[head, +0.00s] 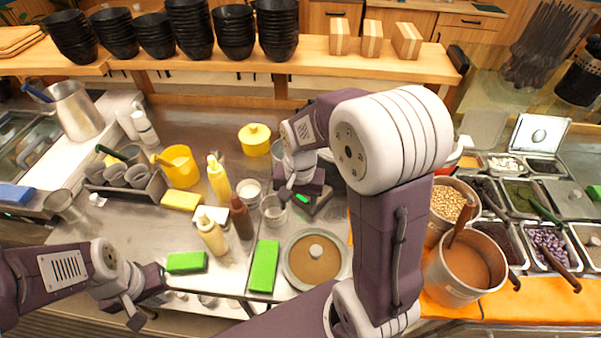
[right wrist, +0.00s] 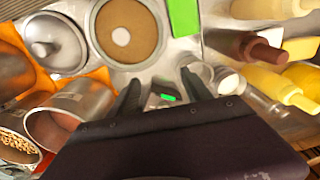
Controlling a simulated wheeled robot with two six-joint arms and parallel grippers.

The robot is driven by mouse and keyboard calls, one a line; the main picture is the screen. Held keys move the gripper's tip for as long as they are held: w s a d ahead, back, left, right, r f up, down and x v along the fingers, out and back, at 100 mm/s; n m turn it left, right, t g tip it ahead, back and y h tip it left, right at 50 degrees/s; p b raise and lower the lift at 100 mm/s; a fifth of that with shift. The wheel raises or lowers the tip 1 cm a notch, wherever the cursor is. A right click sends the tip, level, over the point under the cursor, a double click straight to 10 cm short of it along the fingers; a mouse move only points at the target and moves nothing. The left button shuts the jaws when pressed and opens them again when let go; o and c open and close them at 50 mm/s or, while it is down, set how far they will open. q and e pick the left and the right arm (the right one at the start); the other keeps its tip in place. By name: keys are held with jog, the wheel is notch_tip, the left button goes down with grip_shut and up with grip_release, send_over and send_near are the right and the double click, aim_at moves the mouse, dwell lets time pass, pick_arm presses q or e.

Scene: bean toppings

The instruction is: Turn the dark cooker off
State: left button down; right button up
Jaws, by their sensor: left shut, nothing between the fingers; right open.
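The dark cooker (head: 322,203) is a small dark unit on the steel counter, largely hidden by my right arm and gripper in the head view. A green light shows on it, and also between my fingertips in the right wrist view, on the cooker (right wrist: 157,100). My right gripper (head: 287,191) is over the cooker's front left, pointing down. It is open with nothing between its fingers (right wrist: 160,88); whether a finger touches the cooker cannot be told. My left gripper (head: 145,298) is shut and empty at the counter's front left, away from the cooker.
A glass cup (head: 273,209), a brown bottle (head: 241,217) and yellow bottles (head: 212,235) stand left of the cooker. A round tan-topped pan (head: 314,259) and a green block (head: 263,266) lie in front. Pots of beans (head: 447,204) and brown liquid (head: 466,265) stand right.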

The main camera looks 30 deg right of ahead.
jog(key=w+d+f+m+b, duration=0.2)
jog(key=w+d+m, duration=0.7)
jog(key=w+d, duration=0.15)
jog(key=shift+g, duration=0.3)
jog(key=f, duration=0.5)
jog(key=a+f, duration=0.1)
jog(key=f, duration=0.2)
jog(key=shift+w+f, duration=0.35)
jog(key=shift+w, duration=0.05)
jog(key=shift+c, duration=0.4)
grip_shut()
jog(key=shift+n, duration=0.3)
